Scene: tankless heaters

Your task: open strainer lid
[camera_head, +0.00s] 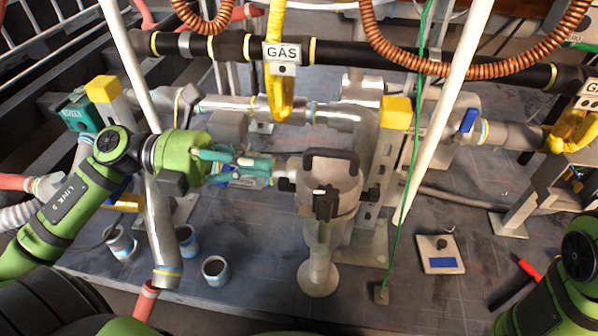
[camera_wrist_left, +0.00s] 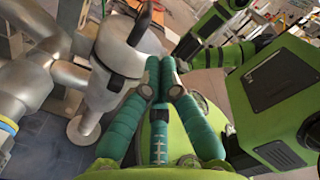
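The strainer (camera_head: 338,196) is a silver metal canister near the middle of the head view. Its round lid (camera_head: 328,173) sits flat on top, with a black arched handle (camera_head: 331,153) and a black clamp (camera_head: 326,203) at the front. The strainer also shows at the left of the left wrist view (camera_wrist_left: 120,53). My left gripper (camera_head: 268,166) has teal fingers that point right, toward the strainer, at its left side. The fingers look empty and draw close together at the tips (camera_wrist_left: 160,62); their exact opening is unclear. My right gripper is out of the head view.
Metal pipes (camera_head: 330,113) and a black GAS pipe (camera_head: 215,46) run behind the strainer. A white pole (camera_head: 445,105) and a green cord (camera_head: 409,165) stand to its right. Small cups (camera_head: 215,270) and a plate with a blue label (camera_head: 438,254) lie on the dark base.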

